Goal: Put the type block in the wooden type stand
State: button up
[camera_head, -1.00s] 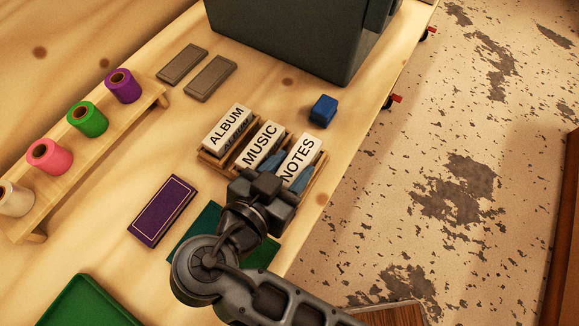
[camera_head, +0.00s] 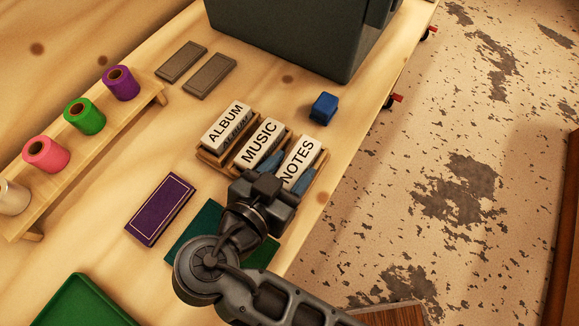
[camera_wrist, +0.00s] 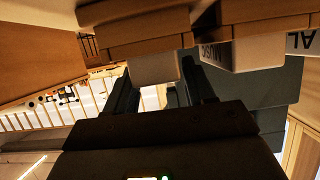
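Three white type blocks stand in a row on the low wooden type stand (camera_head: 211,160): ALBUM (camera_head: 226,122), MUSIC (camera_head: 260,140) and NOTES (camera_head: 300,158). Their lettered faces are tilted up, and the NOTES block is nearest my gripper. My gripper (camera_head: 268,186) is at the near end of the NOTES block and covers its lower part. In the wrist view the two fingers (camera_wrist: 160,88) stand apart, with a bright gap between them. A white block end (camera_wrist: 155,68) shows close to the tips; I cannot tell whether they touch it.
A blue block (camera_head: 323,108) lies behind the stand, near the table edge. A dark box (camera_head: 290,35) stands at the back. A purple card (camera_head: 160,209), a green card (camera_head: 192,232) and a green tray (camera_head: 82,303) lie in front. A spool rack (camera_head: 125,113) is left.

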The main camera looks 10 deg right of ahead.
jog(key=o, duration=0.3)
jog(key=shift+s+d+f, duration=0.15)
jog(key=shift+f, duration=0.35)
jog(key=shift+r+p, duration=0.55)
jog(key=shift+s+a+r, duration=0.2)
jog(key=shift+a, duration=0.05)
jog(key=p+v, duration=0.3)
jog(key=v, duration=0.8)
jog(key=shift+a+r, duration=0.15)
jog(key=shift+r, duration=0.3)
